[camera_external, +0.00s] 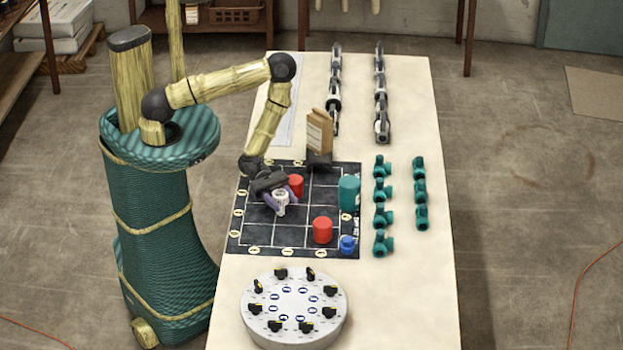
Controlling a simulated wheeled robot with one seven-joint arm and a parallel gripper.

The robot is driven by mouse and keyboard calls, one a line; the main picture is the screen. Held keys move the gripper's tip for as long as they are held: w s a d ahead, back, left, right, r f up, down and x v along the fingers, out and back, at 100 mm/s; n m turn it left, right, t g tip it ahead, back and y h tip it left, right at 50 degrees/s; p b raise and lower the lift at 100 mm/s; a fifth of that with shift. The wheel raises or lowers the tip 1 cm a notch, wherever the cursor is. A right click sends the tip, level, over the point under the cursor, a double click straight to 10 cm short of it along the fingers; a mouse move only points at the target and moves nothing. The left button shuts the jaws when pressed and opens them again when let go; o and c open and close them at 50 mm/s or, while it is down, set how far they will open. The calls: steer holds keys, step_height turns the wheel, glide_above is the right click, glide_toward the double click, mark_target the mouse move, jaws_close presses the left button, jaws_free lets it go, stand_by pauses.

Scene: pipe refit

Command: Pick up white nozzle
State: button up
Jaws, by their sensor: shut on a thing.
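The white nozzle (281,196) is a small pale piece held at my gripper, over the left part of the dark gridded mat (305,238). My gripper (279,208) points down and is shut on the nozzle. The gripper's fingers look purple-grey and partly cover the nozzle. I cannot tell whether the nozzle touches the mat.
Red cylinders stand right behind the gripper (297,180) and to its right (322,230). A teal cylinder (349,193) and a blue piece (347,244) are at the mat's right edge. Teal fittings (383,217) line the right; a round white tray (259,328) is in front.

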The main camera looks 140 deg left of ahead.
step_height(320, 180, up, 9)
steer(key=shift+r, duration=0.15)
stand_by(0.8)
